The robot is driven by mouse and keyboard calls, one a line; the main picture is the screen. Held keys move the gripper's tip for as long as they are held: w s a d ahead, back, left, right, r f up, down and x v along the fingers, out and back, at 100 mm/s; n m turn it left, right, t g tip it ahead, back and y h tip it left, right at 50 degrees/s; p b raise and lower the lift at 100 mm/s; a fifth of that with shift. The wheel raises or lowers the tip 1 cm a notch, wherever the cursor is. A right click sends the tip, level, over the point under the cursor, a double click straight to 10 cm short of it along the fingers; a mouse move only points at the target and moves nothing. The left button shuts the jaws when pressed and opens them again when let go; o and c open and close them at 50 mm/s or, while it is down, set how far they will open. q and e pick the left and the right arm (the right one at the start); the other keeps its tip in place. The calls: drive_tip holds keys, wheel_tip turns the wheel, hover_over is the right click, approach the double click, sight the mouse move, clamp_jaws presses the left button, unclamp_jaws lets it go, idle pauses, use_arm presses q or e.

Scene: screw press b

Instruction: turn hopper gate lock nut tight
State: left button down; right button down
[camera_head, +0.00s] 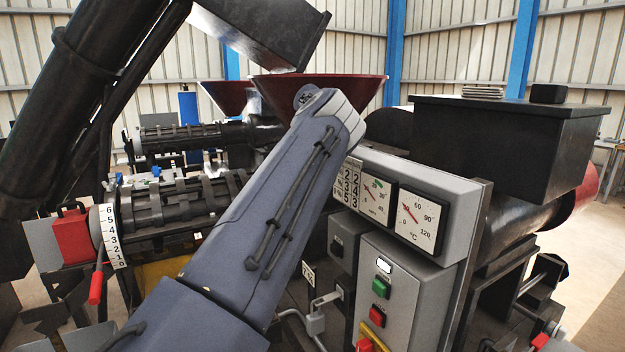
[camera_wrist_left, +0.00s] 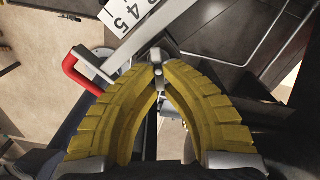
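In the left wrist view, the two yellow curved fingers of my left gripper (camera_wrist_left: 160,72) arch together, with their tips close to each other. A small grey metal piece, which looks like the lock nut (camera_wrist_left: 158,82), sits between the tips; its shape is partly hidden by them. Just beyond is a pale gate strip (camera_wrist_left: 140,27) with the numbers 4 and 5 and a red U-shaped handle (camera_wrist_left: 77,72) at its end. In the head view, a dark red hopper (camera_head: 350,88) stands behind my blue-grey arm. Neither gripper shows there.
A grey control box (camera_head: 405,290) with buttons and dial gauges (camera_head: 417,220) stands right of my arm. A dark box (camera_head: 505,140) is behind it. A red-handled lever (camera_head: 95,288) and number scale (camera_head: 112,235) are at left. A dark chute (camera_head: 265,30) hangs above the hopper.

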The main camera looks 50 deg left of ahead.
use_arm(q)
drive_tip(key=m, duration=0.3)
drive_tip(key=shift+s+m, duration=0.25)
drive_tip(key=shift+m, duration=0.15)
drive_tip(key=m, duration=0.3)
drive_tip(key=shift+s+a+m, duration=0.1)
drive_tip(key=shift+s+m, duration=0.1)
drive_tip(key=shift+m, duration=0.1)
drive_tip(key=m, duration=0.6)
drive_tip(key=shift+s+a, duration=0.25)
drive_tip(key=shift+m, duration=0.4)
drive_tip(key=c, duration=1.5)
unclamp_jaws()
drive_tip(key=shift+r, duration=5.9)
